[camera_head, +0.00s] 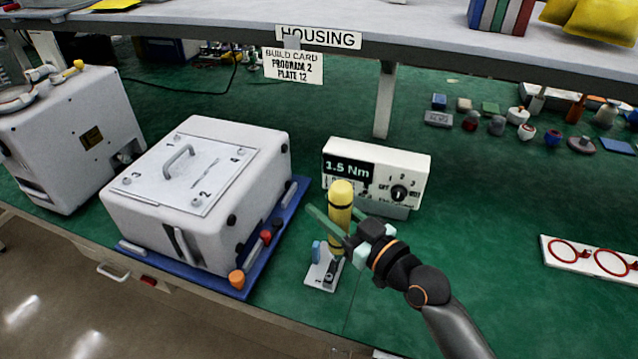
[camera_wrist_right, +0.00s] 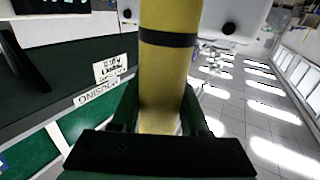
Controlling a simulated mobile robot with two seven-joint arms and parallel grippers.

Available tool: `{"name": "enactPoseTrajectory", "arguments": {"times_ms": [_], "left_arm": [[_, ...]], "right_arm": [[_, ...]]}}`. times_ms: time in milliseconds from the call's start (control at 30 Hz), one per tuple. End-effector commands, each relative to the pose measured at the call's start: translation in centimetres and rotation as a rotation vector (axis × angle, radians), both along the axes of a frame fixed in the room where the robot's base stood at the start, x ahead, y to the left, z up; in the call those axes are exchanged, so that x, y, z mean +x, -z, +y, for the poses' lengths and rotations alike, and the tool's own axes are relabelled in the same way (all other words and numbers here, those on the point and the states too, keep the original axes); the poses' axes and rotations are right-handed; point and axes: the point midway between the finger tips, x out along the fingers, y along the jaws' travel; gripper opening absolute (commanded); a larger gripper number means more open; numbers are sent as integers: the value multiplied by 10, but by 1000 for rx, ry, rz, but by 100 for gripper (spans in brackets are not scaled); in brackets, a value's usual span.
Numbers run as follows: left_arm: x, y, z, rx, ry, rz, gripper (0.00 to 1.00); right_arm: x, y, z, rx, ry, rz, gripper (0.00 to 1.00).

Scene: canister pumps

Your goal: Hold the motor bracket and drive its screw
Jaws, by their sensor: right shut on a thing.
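My right gripper (camera_head: 345,232) is shut on a yellow power driver (camera_head: 341,196) with a black band. The driver stands upright above a small white stand plate (camera_head: 313,282); I cannot tell whether it touches it. In the right wrist view the yellow driver body (camera_wrist_right: 168,75) fills the space between the fingers. The white housing (camera_head: 258,170) sits at left, its top plate (camera_head: 215,150) marked with numbers and carrying a grey handle. I cannot pick out the motor bracket or its screw with certainty. My left gripper is not in view.
A driver controller (camera_head: 415,165) reading 1.5 Nm, with a dial, stands behind the driver. A build card (camera_head: 293,68) reads program 2, plate 12. A blue tray (camera_head: 290,205) lies under the housing. Another white machine (camera_head: 75,135) stands left.

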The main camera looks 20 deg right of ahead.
Motion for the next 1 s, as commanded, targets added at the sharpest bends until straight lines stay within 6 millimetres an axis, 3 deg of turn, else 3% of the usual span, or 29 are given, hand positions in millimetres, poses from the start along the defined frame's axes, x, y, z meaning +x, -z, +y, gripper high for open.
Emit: {"name": "enactPoseTrajectory", "arguments": {"times_ms": [33, 233, 1000], "left_arm": [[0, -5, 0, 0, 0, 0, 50], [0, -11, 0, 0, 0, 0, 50], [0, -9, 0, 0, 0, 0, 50]], "right_arm": [[3, -13, 3, 6, -24, -8, 0], [9, -37, 13, 4, -108, -7, 0], [8, -41, 15, 6, -127, -8, 0]]}}
